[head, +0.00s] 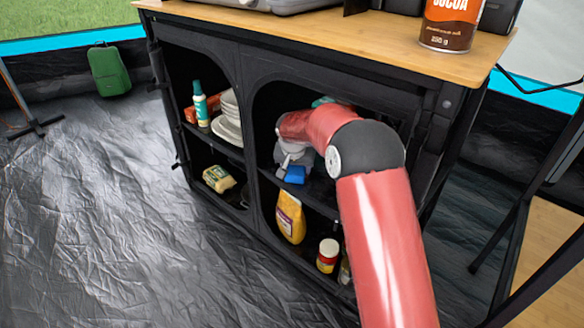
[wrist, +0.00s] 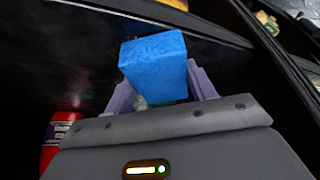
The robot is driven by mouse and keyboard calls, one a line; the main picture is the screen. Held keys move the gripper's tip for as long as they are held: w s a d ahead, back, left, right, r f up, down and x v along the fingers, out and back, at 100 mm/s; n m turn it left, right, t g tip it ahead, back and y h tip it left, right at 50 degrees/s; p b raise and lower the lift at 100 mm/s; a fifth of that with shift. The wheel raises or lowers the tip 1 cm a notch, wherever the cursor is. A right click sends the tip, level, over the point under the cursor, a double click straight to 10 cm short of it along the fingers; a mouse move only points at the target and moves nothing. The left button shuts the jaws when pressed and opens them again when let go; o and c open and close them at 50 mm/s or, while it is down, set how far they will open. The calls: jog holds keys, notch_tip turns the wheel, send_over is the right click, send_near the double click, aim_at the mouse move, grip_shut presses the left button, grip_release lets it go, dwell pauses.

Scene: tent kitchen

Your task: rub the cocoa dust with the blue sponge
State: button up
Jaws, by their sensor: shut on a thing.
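The blue sponge (head: 294,175) is in the upper part of the right cupboard compartment, low in front of my gripper (head: 297,158). My gripper is shut on it. In the wrist view the sponge (wrist: 153,62) is a bright blue block between my two pale purple fingers (wrist: 160,88), sticking out past their tips. The surface around it there is dark. I cannot make out any cocoa dust in either view; the dark shelf and my arm hide part of the compartment.
Plates (head: 228,128) stand in the left compartment. A yellow bag (head: 290,218) and a jar (head: 327,255) stand below.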

aim_at(307, 179)
jog(key=shift+s+d+f+b, duration=0.15)
jog(key=shift+s+d+b, duration=0.3)
jog(key=shift+s+d, duration=0.3)
jog(key=shift+s+d+f+b, duration=0.1)
jog(key=shift+s+d+b, duration=0.35)
jog(key=shift+d, duration=0.45)
jog(key=shift+s+d+r, duration=0.15)
jog(key=shift+s+d, duration=0.4)
jog(key=shift+d, duration=0.05)
jog(key=shift+w+a+r+p, duration=0.15)
jog(key=shift+w+a+p, duration=0.2)
jog(key=shift+w+a, duration=0.45)
jog(key=shift+w+a+r+p, duration=0.15)
jog(key=shift+w+a+p, duration=0.15)
jog(key=shift+w+a, duration=0.45)
jog(key=shift+w+a+f+p, duration=0.1)
jog(key=shift+w+a+p, duration=0.55)
jog(key=shift+a, duration=0.45)
jog(key=shift+w+a+f+p, duration=0.1)
jog(key=shift+w+a+p, duration=0.35)
jog(key=shift+w+a, duration=0.5)
jog(key=shift+a+f, duration=0.15)
jog(key=shift+a, duration=0.35)
jog(key=shift+r+p, duration=1.9)
jog(key=shift+r, duration=1.15)
